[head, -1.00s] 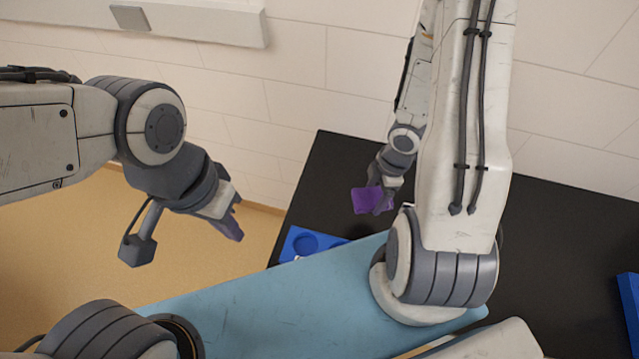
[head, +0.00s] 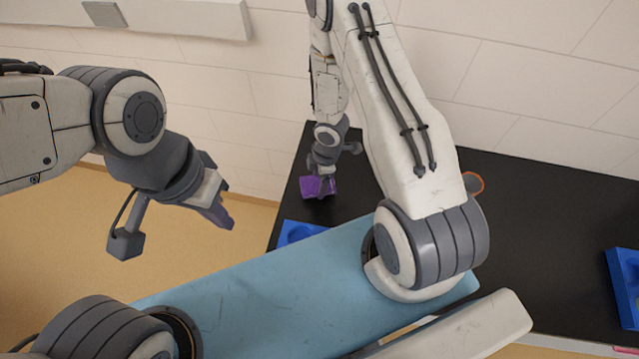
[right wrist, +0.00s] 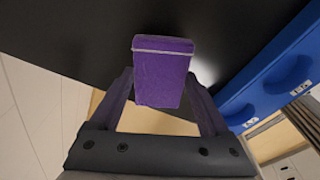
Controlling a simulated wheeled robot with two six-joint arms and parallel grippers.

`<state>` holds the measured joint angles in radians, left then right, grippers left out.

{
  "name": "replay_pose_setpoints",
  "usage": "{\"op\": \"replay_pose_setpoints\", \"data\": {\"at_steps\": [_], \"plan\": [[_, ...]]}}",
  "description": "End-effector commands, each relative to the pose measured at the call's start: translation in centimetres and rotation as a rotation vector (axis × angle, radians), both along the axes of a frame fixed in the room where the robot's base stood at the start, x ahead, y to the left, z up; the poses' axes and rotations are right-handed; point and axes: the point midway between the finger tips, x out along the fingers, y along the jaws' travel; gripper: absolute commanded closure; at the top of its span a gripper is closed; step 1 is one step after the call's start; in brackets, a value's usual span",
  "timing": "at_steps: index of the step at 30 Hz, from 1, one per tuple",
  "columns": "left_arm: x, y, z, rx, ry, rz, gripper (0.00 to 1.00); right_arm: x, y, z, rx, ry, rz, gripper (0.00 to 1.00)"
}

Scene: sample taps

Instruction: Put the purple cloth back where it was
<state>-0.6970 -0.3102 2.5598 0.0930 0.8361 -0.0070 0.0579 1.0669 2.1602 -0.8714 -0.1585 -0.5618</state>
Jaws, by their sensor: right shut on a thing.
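The purple cloth (head: 309,187) is a small folded block held in my right gripper (head: 325,183) over the far left part of the black table. In the right wrist view the purple cloth (right wrist: 163,62) has a pale line across it. It sits between the two fingers of the right gripper (right wrist: 162,88), which is shut on it. I cannot tell whether the cloth touches the table. My left gripper (head: 222,212) hangs over the floor, left of the table and away from the cloth. Its finger gap cannot be made out.
A blue tray (head: 290,234) lies at the table's left edge, partly hidden by my body. In the right wrist view the blue tray (right wrist: 238,104) shows round recesses and small labels. Another blue tray (head: 626,275) is at the far right.

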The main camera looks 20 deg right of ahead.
Motion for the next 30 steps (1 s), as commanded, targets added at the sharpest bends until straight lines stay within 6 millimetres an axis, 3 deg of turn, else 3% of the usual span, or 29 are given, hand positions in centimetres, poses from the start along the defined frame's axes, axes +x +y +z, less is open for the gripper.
{"op": "replay_pose_setpoints", "data": {"at_steps": [1,4,16,17,18,26,30], "plan": [[0.0,0.0,-0.5,0.001,0.001,0.001,1.0,-0.1,0.0,-1.1,0.001,0.003,-0.002,0.72],[0.0,0.0,-0.5,0.0,0.0,0.001,1.0,0.0,-0.1,-2.0,0.0,0.001,-0.002,0.72],[0.0,0.0,-0.9,0.0,0.0,0.002,1.0,0.0,-0.1,-2.5,0.0,0.0,-0.001,0.72],[0.0,0.0,-0.9,0.001,0.001,0.002,1.0,0.0,-0.1,-2.5,0.0,0.0,-0.001,0.16],[0.0,0.0,-0.8,0.0,0.0,0.002,1.0,0.0,-0.1,-2.4,0.0,0.0,-0.001,0.01],[0.0,0.0,-0.7,0.0,0.0,0.002,1.0,0.0,-0.1,-2.3,0.0,0.0,-0.001,0.0],[0.0,0.0,-0.2,0.0,0.0,0.001,1.0,0.0,-0.2,-1.2,0.001,-0.002,0.0,0.0]]}}
